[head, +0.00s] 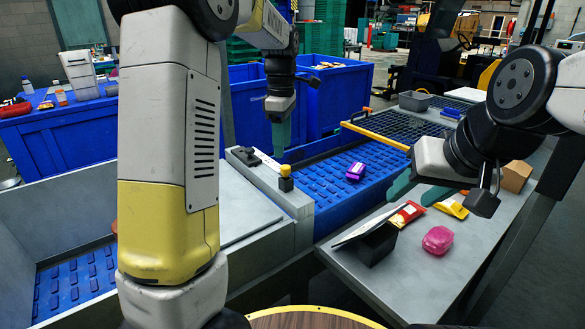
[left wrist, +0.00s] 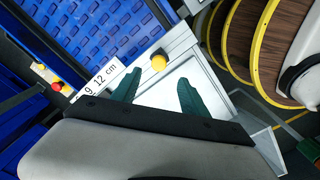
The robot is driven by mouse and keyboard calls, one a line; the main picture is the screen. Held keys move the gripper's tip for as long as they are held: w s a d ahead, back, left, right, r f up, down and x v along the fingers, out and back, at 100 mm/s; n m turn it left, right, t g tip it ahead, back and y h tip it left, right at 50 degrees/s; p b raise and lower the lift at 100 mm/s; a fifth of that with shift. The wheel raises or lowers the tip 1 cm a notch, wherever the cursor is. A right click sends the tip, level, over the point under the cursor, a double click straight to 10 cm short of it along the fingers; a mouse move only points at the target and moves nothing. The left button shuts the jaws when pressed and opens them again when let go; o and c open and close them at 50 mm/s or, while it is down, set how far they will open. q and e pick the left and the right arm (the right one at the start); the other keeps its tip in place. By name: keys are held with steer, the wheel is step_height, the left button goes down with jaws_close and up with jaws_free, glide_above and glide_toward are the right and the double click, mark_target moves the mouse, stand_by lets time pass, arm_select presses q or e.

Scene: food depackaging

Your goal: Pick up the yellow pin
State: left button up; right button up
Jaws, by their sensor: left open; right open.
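The yellow pin (head: 285,169) has a yellow head on a small dark block. It stands on the grey ledge beside the blue belt. In the left wrist view its round yellow head (left wrist: 159,62) lies just beyond the fingertips, between their lines. My left gripper (head: 281,148) hangs above the ledge with its teal fingers pointing down, apart from the pin. In the left wrist view its two fingers (left wrist: 159,78) are spread with nothing between them. My right gripper (head: 416,191) is open and empty over the grey side table.
A purple package (head: 355,171) lies on the blue belt (head: 335,188). A pink package (head: 437,240), a red packet (head: 406,214) and a black stand (head: 374,243) are on the right table (head: 400,285). A black fixture (head: 250,157) and ruler strip sit on the ledge.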

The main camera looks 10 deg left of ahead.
mark_target(286, 167)
arm_select(q)
steer(key=f, duration=0.8)
steer(key=shift+w+d, duration=0.15)
steer(key=shift+d, duration=0.2)
steer(key=shift+c, duration=0.2)
steer(key=shift+r, duration=0.1)
jaws_close()
